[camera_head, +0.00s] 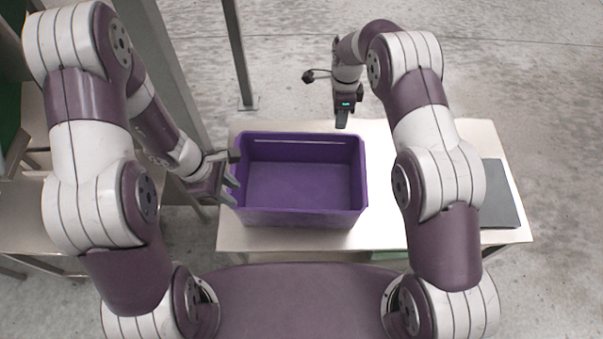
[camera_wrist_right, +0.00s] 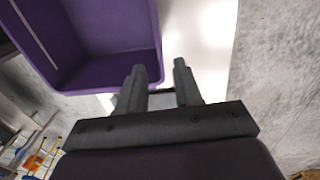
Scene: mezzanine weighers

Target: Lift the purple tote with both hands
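The purple tote (camera_head: 297,216) stands upright and empty on the light table, open side up. Part of it also shows at the upper left in the right wrist view (camera_wrist_right: 118,74). My left gripper (camera_head: 231,178) is at the tote's left wall, with its fingers spread apart. I cannot tell whether they touch the wall. My right gripper (camera_head: 342,122) is beyond the tote's far right corner, pointing down. In the right wrist view its two fingers (camera_wrist_right: 159,67) are apart with nothing between them, and the tote's rim is just to their left.
The light table (camera_head: 384,228) is bare to the right of the tote. A dark flat panel (camera_head: 499,194) lies at its right end. A metal post (camera_head: 239,55) stands behind the table, and a thicker post (camera_head: 172,72) rises at the left. The floor beyond is open.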

